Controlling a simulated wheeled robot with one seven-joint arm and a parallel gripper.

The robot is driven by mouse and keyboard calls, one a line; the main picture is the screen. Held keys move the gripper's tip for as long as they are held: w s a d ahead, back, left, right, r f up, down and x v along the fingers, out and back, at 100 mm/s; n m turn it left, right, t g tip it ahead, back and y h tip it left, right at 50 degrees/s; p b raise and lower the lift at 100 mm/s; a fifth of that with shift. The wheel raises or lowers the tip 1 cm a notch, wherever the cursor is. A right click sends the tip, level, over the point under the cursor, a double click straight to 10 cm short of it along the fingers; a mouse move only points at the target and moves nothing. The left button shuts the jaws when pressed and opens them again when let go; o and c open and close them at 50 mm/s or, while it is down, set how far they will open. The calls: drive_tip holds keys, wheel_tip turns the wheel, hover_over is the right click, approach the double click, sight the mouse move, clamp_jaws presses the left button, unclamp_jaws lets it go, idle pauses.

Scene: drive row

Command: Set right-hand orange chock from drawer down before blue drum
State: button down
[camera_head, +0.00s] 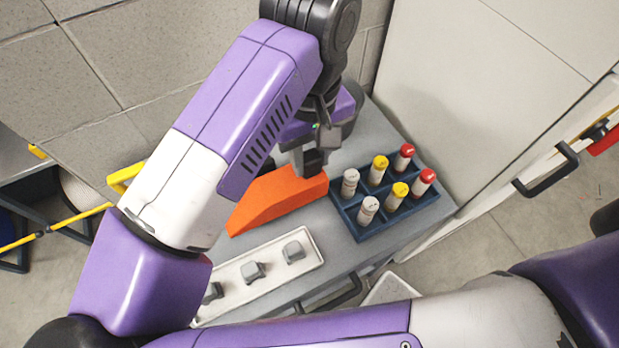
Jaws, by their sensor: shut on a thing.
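My gripper (308,168) is shut on an orange chock (275,202), gripping it near its right end. The chock is wedge-shaped and lies over the grey cabinet top (330,240); I cannot tell whether it touches the surface. My arm hides part of the area to the left of the chock. No blue drum can be made out in this view. The drawer's inside is not visible.
A blue rack (373,232) with several grey, yellow and red-capped cylinders stands right of the chock. A white tray (262,287) with grey blocks lies in front. A yellow bar (82,215) is at left. A handled cabinet front (545,172) stands right.

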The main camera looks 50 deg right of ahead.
sight(311, 177)
drive_tip(key=shift+f+b, duration=0.8)
drive_tip(key=shift+f, duration=2.5)
drive_tip(key=c, duration=1)
unclamp_jaws()
